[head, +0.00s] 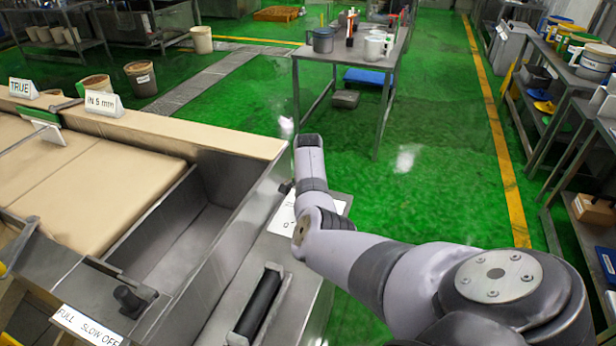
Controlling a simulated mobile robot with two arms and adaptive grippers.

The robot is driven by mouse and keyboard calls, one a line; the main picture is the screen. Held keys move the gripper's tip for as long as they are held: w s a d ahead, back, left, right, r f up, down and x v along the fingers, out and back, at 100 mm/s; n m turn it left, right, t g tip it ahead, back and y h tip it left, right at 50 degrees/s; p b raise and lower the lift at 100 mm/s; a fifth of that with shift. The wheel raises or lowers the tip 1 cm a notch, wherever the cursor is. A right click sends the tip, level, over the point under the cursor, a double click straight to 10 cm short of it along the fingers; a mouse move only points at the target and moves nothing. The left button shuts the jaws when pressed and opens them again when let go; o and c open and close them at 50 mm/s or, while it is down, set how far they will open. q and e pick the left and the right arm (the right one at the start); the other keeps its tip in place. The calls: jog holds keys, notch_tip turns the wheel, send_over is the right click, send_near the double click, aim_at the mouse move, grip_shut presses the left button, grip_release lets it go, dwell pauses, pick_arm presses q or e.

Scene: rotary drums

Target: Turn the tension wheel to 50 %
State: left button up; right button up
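No tension wheel can be made out. A white plate with dark marks (282,220), partly covered by my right arm, lies on the machine's right side; its marks are too small to read. A small dark part (286,187) shows beside my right arm; I cannot tell what it is. My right arm comes in from the lower right and bends over the machine's edge. No fingers of its gripper show. My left arm and gripper are out of the picture.
At the left are the machine's beige belt (95,190), a metal trough (185,235), a dark knob (130,297) near a "FULL SLOW OFF" label (88,325), and a black bar (260,302). A table (340,52) stands behind. Shelves (560,75) line the right. Green floor (440,190) is clear between.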

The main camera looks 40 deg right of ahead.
jog(key=shift+m, duration=0.3)
jog(key=o, duration=1.2)
jog(key=shift+c, duration=0.2)
notch_tip(320, 180, up, 12)
dwell(0.5)
